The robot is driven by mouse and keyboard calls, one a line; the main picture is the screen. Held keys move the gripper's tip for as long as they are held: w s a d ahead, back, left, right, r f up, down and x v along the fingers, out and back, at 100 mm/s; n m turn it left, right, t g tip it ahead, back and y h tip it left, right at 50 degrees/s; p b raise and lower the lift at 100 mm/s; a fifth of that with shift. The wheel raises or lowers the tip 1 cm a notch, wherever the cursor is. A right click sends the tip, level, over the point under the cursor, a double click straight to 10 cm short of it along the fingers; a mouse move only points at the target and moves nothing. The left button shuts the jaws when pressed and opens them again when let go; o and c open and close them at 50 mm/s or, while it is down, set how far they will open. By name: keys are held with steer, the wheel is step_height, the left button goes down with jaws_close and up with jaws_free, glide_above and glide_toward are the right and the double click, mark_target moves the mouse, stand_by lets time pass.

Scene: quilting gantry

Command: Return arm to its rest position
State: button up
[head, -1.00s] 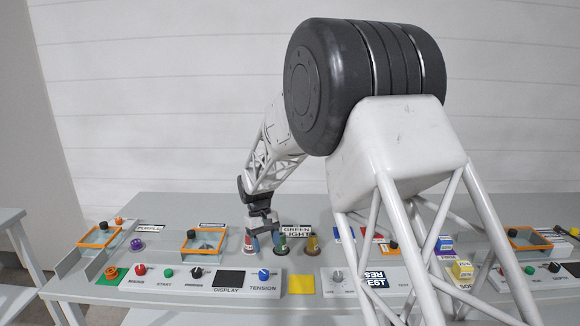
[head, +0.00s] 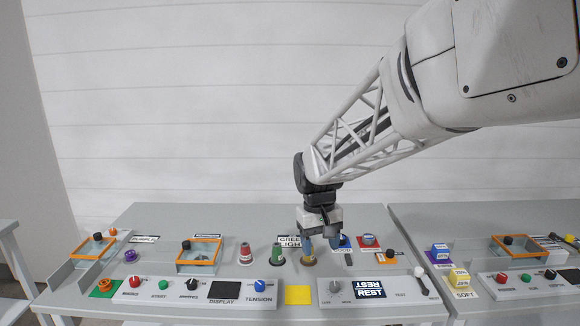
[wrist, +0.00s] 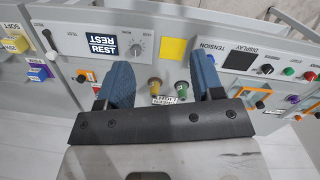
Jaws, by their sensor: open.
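My gripper (head: 307,240) points down over the back part of the console, in front of or above the gold spool (head: 308,259). In the wrist view my gripper (wrist: 163,72) has its two blue fingers spread wide apart with nothing held between them. The gold spool (wrist: 155,85) and the green spool (wrist: 181,90) show in the gap beyond the fingers. The exact height of the fingertips over the gold spool is hard to tell.
The red spool (head: 246,255) and green spool (head: 278,255) stand left of my gripper. A yellow square (head: 299,295) lies in front. Space above the console is open.

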steer(key=s+d+m+t, duration=0.1)
steer(key=s+d, duration=0.2)
steer(key=s, duration=0.6)
steer(key=s+d+r+m+t, duration=0.1)
steer(key=s+d, duration=0.3)
steer(key=s, duration=0.5)
steer(key=s+d+m+t, duration=0.1)
steer(key=s+d, duration=0.3)
steer(key=s, duration=0.6)
steer(key=shift+d+r+m+t, duration=0.2)
steer(key=shift+r+m+t, duration=0.05)
steer(key=shift+m+t, duration=0.05)
